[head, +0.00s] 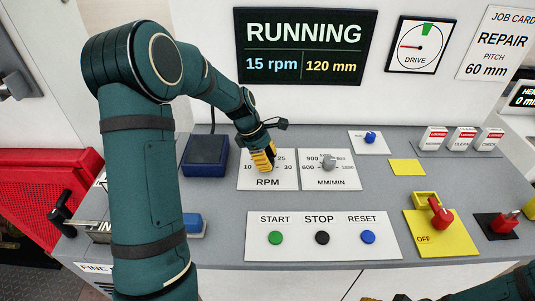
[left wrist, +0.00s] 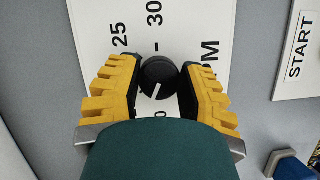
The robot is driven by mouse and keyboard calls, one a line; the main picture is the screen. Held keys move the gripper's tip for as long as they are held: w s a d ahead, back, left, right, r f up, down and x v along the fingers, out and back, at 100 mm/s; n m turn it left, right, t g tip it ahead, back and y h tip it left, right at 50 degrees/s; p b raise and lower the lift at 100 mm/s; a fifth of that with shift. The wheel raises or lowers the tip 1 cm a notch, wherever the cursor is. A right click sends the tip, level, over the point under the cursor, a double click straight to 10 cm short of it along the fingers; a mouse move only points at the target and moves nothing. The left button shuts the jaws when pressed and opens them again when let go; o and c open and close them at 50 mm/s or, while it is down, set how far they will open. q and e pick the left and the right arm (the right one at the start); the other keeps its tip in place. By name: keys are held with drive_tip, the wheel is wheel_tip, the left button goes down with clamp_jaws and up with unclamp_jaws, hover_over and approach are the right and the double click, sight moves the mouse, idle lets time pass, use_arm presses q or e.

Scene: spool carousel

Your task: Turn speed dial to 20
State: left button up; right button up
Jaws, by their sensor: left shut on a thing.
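The speed dial is a dark round knob with a white line on its face, seen in the left wrist view (left wrist: 158,70). It stands on the white RPM plate (head: 285,183), which has printed marks such as 10, 25 and 30. My left gripper (head: 263,158) is over the plate, its yellow fingers shut on the knob's two sides. In the head view the gripper hides the knob and some marks. The display (head: 305,47) reads RUNNING, 15 rpm, 120 mm. My right gripper (head: 385,299) shows only in part at the bottom edge; its jaws cannot be judged.
A grey MM/MIN knob (head: 328,161) stands just right. A dark blue box (head: 205,155) is close on the left. In front are START, STOP and RESET buttons (head: 322,238). A red switch (head: 440,212) on a yellow plate is at right.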

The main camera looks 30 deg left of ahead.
use_arm(q)
drive_tip(key=m+g+p, duration=0.2)
drive_tip(key=m+p, duration=0.1)
drive_tip(key=m, duration=0.2)
drive_tip(key=shift+d+m, duration=0.1)
drive_tip(key=shift+m, duration=0.2)
drive_tip(key=m+g+p, duration=0.1)
drive_tip(key=m+p, duration=0.1)
drive_tip(key=m, duration=0.1)
drive_tip(key=shift+m+g, duration=0.3)
drive_tip(key=shift+f+m+g+y+p, duration=0.15)
drive_tip(key=shift+m+g+y+p, duration=0.4)
drive_tip(key=shift+m, duration=1.25)
use_arm(e)
wheel_tip(320, 180, up, 7)
drive_tip(key=w, duration=0.1)
drive_tip(key=shift+d, duration=0.2)
drive_tip(key=shift+w, duration=0.1)
use_arm(q)
drive_tip(key=o, duration=1.2)
